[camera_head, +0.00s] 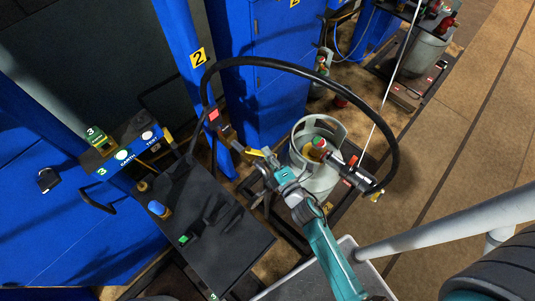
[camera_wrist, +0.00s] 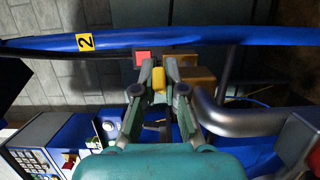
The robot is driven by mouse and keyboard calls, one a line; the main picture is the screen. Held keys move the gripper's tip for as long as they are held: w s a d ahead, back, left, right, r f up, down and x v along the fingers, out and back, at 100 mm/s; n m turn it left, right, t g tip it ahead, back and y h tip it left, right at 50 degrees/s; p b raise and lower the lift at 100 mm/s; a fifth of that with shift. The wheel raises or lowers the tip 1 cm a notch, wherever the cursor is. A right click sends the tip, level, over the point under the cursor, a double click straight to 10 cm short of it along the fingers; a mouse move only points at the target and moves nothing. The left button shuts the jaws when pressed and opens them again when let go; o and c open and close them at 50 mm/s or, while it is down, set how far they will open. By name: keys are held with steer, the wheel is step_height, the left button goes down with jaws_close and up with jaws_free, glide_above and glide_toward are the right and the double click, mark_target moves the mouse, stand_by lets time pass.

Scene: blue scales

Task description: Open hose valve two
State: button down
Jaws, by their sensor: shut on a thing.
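A yellow valve handle (camera_head: 253,152) sits on the brass-coloured hose fitting beside the blue post marked 2 (camera_head: 184,62). My gripper (camera_head: 263,158) reaches up to it from the lower right, past the gas cylinder. In the wrist view the yellow handle (camera_wrist: 159,80) lies between the two fingertips of my gripper (camera_wrist: 159,78), which are shut on it. A brass-coloured block (camera_wrist: 197,78) and a red square (camera_wrist: 143,57) are close to the fingertips. The black hose (camera_head: 290,68) arches from the post over to the right. The fingers partly hide the fitting.
A grey gas cylinder (camera_head: 322,180) stands just right of my gripper. A dark scale platform (camera_head: 220,230) and a console marked 3 (camera_head: 125,155) are at the left. A pale rail (camera_head: 450,232) crosses the lower right. Open floor (camera_head: 465,130) lies at the right.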

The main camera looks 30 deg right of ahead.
stand_by(0.4)
steer(key=c, duration=1.2)
jaws_free()
steer(key=shift+c, duration=0.2)
steer(key=s, duration=1.2)
steer(key=shift+a, duration=0.1)
steer(key=shift+c, duration=0.2)
